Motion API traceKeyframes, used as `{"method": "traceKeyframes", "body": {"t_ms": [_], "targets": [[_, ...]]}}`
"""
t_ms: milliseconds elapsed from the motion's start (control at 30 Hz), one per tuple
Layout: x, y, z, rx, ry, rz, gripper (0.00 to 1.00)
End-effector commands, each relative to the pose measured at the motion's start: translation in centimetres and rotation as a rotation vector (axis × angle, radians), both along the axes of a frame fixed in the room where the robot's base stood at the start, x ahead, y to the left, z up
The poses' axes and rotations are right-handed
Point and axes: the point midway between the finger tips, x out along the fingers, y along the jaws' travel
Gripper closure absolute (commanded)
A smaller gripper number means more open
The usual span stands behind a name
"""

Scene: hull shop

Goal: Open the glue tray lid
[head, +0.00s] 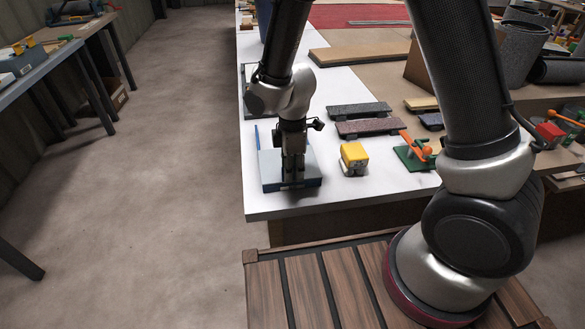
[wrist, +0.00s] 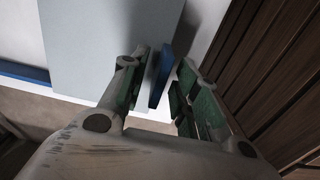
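The glue tray (head: 268,170) is a low grey-blue box near the front left corner of the white tabletop. Its flat lid lies level, apparently closed, and fills the upper left of the wrist view (wrist: 100,45). A blue handle tab (wrist: 161,76) stands out at the lid's edge nearest me. My gripper (head: 292,176) points down at the tray's near side. In the wrist view its fingers (wrist: 158,98) are apart, with the tab between them. The left finger is close to the tab, and a gap shows on the right. I cannot tell if either touches.
A yellow block-like object (head: 354,158) stands just right of the tray. Dark sanding-type boards (head: 368,126) and a green tool with an orange handle (head: 416,152) lie farther right. A blue stick (head: 257,138) lies behind the tray. The floor (head: 165,180) left of the table is clear.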

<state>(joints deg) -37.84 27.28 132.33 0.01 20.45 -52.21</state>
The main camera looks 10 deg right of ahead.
Motion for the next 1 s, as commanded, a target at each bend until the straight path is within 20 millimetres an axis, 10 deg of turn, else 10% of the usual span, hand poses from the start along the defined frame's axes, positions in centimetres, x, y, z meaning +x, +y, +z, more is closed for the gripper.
{"method": "traceKeyframes", "body": {"t_ms": [267,433,700,1000], "targets": [[0.0,0.0,-0.2,0.001,-0.001,-0.001,0.71],[0.0,0.0,-0.1,0.001,-0.001,-0.001,1.00],[0.2,0.0,-0.1,0.001,-0.001,-0.001,1.00],[7.2,0.1,-0.2,0.003,-0.004,-0.005,1.00]]}}
